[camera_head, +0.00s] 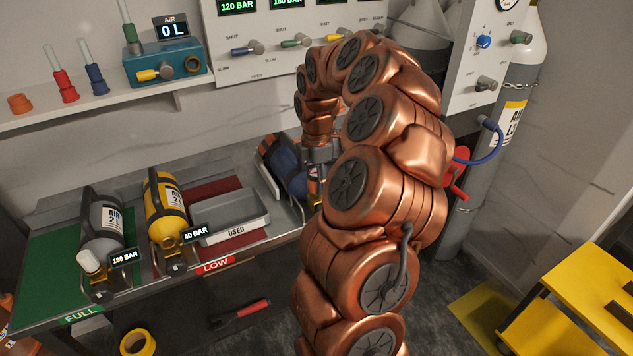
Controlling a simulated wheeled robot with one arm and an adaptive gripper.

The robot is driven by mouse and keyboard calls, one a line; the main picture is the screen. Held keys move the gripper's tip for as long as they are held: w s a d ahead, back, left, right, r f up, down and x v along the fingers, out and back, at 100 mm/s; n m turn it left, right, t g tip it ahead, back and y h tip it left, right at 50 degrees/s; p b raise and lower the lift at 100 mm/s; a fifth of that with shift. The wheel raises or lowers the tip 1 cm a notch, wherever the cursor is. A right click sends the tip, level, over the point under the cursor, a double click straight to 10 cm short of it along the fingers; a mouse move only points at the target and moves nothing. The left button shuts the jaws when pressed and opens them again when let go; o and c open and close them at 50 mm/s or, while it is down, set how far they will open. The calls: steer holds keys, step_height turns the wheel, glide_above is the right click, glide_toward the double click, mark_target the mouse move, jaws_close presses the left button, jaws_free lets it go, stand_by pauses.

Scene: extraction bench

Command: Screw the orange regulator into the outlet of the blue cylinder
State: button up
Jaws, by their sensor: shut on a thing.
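The blue cylinder (289,162) lies tilted in a metal cradle on the right part of the bench, with an orange and dark band at its far end. My gripper (317,168) is at its near, right end and is shut. A small orange part (313,186), which looks like the regulator, shows at the gripper. My arm hides most of it and the cylinder's outlet. I cannot tell whether the orange part is seated in the outlet.
A grey cylinder (101,227) marked 180 BAR and a yellow one (165,207) marked 40 BAR lie to the left. A USED tray (232,229) sits beside them. The shelf above holds an orange piece (20,103). A yellow cart (577,290) stands at right.

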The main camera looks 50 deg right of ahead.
steer(key=c, duration=0.5)
steer(key=shift+f+m+b, duration=0.25)
steer(key=shift+m+b, duration=0.55)
steer(key=shift+b, duration=0.2)
steer(key=shift+d+m+b, duration=0.1)
steer(key=shift+m+b, duration=0.8)
steer(key=shift+m, duration=0.2)
steer(key=shift+c, duration=0.2)
steer(key=o, duration=0.8)
steer(key=shift+r+m, duration=0.15)
steer(key=shift+m, duration=0.35)
steer(key=shift+o, duration=1)
steer(key=shift+r, duration=0.15)
steer(key=o, duration=0.4)
step_height(320, 180, up, 12)
steer(key=shift+f, duration=0.1)
